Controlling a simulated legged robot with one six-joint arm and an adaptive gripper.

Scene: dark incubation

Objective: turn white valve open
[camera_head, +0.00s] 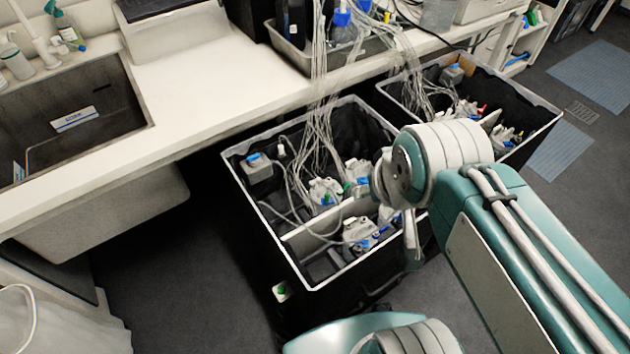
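I cannot single out a white valve with certainty. Small white and grey fittings with blue, green and red parts sit inside the near black bin (235,185), among thin tubes. One white fitting cluster (325,191) lies near the bin's middle. A small white piece with a green spot (281,291) is on the outside of the bin's front left corner. My teal and white arm comes in from the lower right and covers the bin's right side. A narrow grey part of my gripper (412,236) points down at the bin's right edge; its fingertips are not clear.
A second black bin (540,128) with similar fittings stands at the back right. A white counter (185,95) with a dark sink (60,130) runs along the left and back. Many tubes hang from a counter tray (300,58) into the bins. Dark floor (190,290) is clear at lower left.

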